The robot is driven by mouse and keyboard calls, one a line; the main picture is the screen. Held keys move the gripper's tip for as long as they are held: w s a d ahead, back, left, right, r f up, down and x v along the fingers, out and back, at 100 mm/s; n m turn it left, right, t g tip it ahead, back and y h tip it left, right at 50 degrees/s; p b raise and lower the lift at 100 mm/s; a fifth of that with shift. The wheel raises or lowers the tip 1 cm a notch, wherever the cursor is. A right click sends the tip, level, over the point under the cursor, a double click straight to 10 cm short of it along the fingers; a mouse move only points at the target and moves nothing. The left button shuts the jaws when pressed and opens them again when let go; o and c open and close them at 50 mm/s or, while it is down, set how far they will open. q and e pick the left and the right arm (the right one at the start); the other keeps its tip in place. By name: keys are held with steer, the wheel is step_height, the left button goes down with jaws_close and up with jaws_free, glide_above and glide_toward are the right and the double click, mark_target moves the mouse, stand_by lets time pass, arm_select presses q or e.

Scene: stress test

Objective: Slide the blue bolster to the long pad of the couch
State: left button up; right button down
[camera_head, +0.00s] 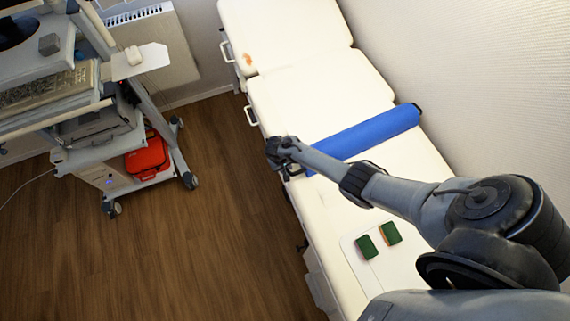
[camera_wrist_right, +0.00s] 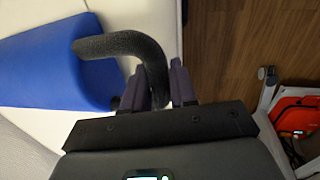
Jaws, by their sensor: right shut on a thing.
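The blue bolster (camera_head: 372,132) lies crosswise on the cream couch (camera_head: 325,90), close to a seam between two pads. In the right wrist view the blue bolster (camera_wrist_right: 40,65) has a dark curved handle (camera_wrist_right: 125,45) at its end. My right gripper (camera_head: 280,153) is at the bolster's near-left end, by the couch's left edge. In the wrist view the right gripper (camera_wrist_right: 168,80) is shut on that handle, its fingers either side of the dark bar. My arm hides part of the couch and the bolster's near end. My left gripper is not in view.
Two green blocks (camera_head: 378,240) lie on a white sheet on the couch's near part. An orange stain (camera_head: 248,59) marks the far pad. A wall runs along the right. A wheeled cart (camera_head: 100,130) with a red case (camera_head: 148,157) stands left; wooden floor lies between.

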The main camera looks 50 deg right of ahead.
stand_by(0.3)
steer(key=c, duration=0.8)
jaws_free()
steer(key=shift+r, duration=0.25)
steer(key=shift+w+a+r+p, duration=0.1)
steer(key=shift+a+r+p, duration=0.4)
steer(key=shift+r, duration=1.2)
steer(key=shift+w+a+r+p, duration=0.15)
steer(key=shift+r+p, duration=0.7)
steer(key=shift+r, duration=0.8)
steer(key=shift+w+a+r+p, duration=0.1)
steer(key=shift+a+r+p, duration=0.4)
steer(key=shift+r, duration=1.2)
steer(key=shift+d, duration=0.15)
